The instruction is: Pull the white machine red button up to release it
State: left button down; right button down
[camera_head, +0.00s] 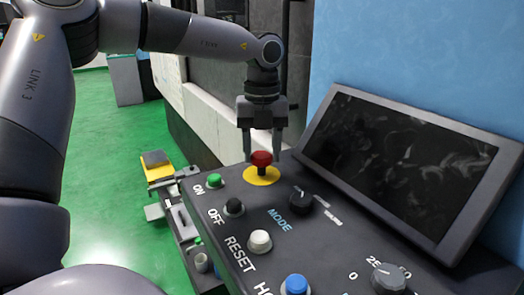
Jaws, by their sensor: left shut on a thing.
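The red button (262,160) stands on a yellow disc (261,176) at the far end of the machine's dark control panel (330,240). My left gripper (262,154) comes down over it from above, with one finger on each side of the red cap. The gripper is shut on the red button. The fingers reach down to about the level of the cap. My right gripper is not in view.
A green ON button (214,180), a black OFF button (234,207), a white RESET button (260,241), a blue button (296,285) and a MODE knob (300,199) sit nearby. A dark screen (390,165) rises at the right. Green floor (110,190) lies left.

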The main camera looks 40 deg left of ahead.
aim_at(261, 155)
pick_arm(q)
jog(key=shift+c, duration=2.3)
grip_release()
jog(key=shift+r, duration=0.2)
jog(key=shift+r, duration=3.6)
